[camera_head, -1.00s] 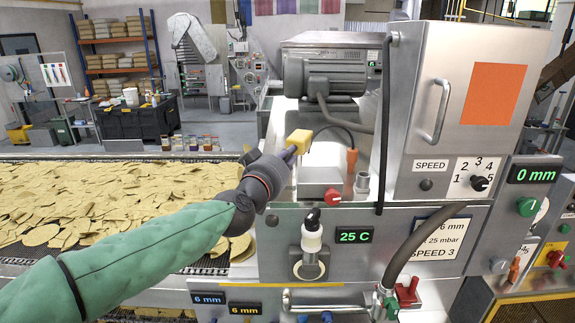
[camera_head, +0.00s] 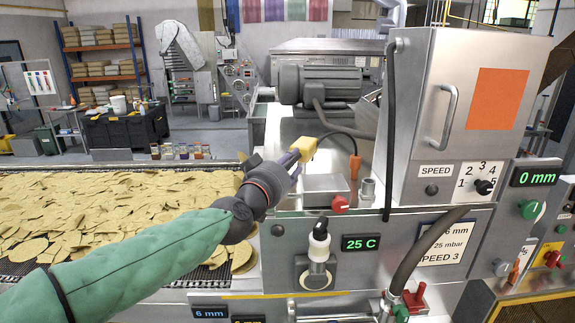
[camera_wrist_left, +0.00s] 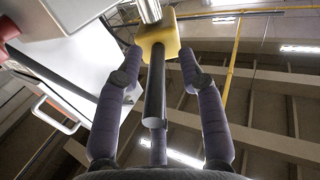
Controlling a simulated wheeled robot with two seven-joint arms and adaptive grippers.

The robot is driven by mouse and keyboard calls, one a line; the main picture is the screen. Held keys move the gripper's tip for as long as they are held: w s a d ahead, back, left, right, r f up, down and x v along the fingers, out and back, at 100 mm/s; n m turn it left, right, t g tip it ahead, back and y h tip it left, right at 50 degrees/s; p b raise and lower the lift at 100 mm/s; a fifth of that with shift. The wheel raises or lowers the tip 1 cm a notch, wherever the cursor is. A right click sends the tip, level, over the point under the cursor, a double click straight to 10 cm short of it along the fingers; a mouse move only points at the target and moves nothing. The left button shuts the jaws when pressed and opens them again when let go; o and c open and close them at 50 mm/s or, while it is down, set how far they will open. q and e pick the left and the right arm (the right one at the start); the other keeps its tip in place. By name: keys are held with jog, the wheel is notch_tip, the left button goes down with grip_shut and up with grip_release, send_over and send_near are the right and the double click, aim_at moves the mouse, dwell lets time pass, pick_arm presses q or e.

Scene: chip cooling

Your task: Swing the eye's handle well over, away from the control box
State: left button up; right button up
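The eye is a yellow block (camera_head: 303,147) above the steel machine top; a dark cable leads from it to the right. In the left wrist view the yellow block (camera_wrist_left: 158,38) sits at a metal post, and its dark round handle (camera_wrist_left: 155,90) points towards the camera. My left gripper (camera_head: 296,154) is at the block; in the wrist view its purple fingers (camera_wrist_left: 160,58) stand either side of the handle with visible gaps. The tips are close to the block's sides; contact is unclear. The small grey control box (camera_head: 325,186) with a red knob is just below and right. My right gripper is not seen.
A steel cabinet (camera_head: 440,125) with an orange panel stands to the right. A motor (camera_head: 323,82) is behind the eye.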

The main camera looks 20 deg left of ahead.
pick_arm(q)
jog(key=shift+s, duration=0.1)
jog(key=s+a, duration=0.1)
jog(key=s, duration=1)
jog(key=shift+s+a, duration=0.3)
jog(key=shift+s, duration=0.05)
